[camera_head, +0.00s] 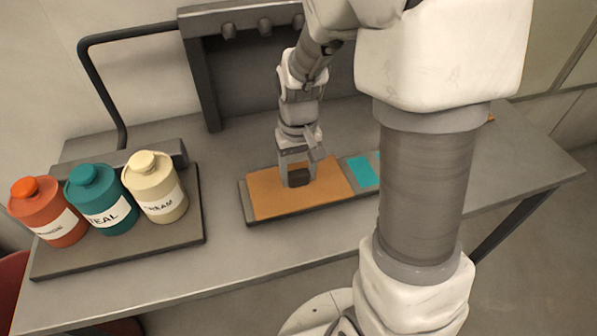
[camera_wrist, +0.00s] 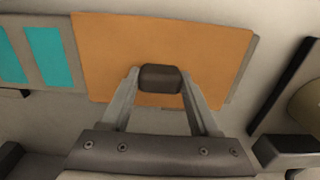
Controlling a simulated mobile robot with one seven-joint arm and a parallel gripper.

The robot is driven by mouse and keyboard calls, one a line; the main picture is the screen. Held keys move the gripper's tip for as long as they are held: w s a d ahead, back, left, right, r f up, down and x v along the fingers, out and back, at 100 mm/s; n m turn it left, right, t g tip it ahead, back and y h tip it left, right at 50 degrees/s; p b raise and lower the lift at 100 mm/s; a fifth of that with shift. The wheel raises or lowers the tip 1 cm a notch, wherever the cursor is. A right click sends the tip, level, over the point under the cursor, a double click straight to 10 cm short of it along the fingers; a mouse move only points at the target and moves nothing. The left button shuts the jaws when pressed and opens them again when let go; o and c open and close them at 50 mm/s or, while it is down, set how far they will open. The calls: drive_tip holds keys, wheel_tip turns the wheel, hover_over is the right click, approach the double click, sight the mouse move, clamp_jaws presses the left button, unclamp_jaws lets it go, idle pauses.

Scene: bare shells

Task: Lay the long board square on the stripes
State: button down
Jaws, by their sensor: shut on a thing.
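The long board is an orange panel (camera_head: 328,187) with a dark knob (camera_head: 298,178) on top. It lies over a grey base strip (camera_head: 249,206) on the bench, roughly in line with it. Teal stripes (camera_head: 363,172) show on the strip beyond the board's right end; the wrist view shows two teal stripes (camera_wrist: 47,57) at left. Any stripes under the board are hidden. My gripper (camera_head: 297,171) is shut on the knob, also seen in the wrist view (camera_wrist: 160,82). I cannot tell whether the board touches the strip or hangs just above it.
Orange (camera_head: 48,210), teal (camera_head: 101,199) and cream (camera_head: 155,187) bottles stand on a dark tray (camera_head: 120,252) at the left. A dark frame with pegs (camera_head: 240,30) rises behind the bench. My arm hides part of the bench to the right. Bare bench (camera_head: 225,288) lies in front.

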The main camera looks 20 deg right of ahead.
sight(298, 172)
drive_tip(key=shift+f, duration=0.1)
drive_tip(key=shift+c, duration=0.6)
unclamp_jaws()
wheel_tip(298, 172, up, 12)
drive_tip(key=p, duration=0.2)
drive_tip(key=s+r+t, duration=0.2)
drive_tip(key=s+r, duration=0.2)
drive_tip(key=s, duration=0.3)
drive_tip(key=s+r+t, duration=0.3)
drive_tip(key=s+r, duration=0.1)
drive_tip(key=s, duration=0.3)
drive_tip(key=shift+r+t, duration=0.25)
drive_tip(key=shift+t, duration=0.05)
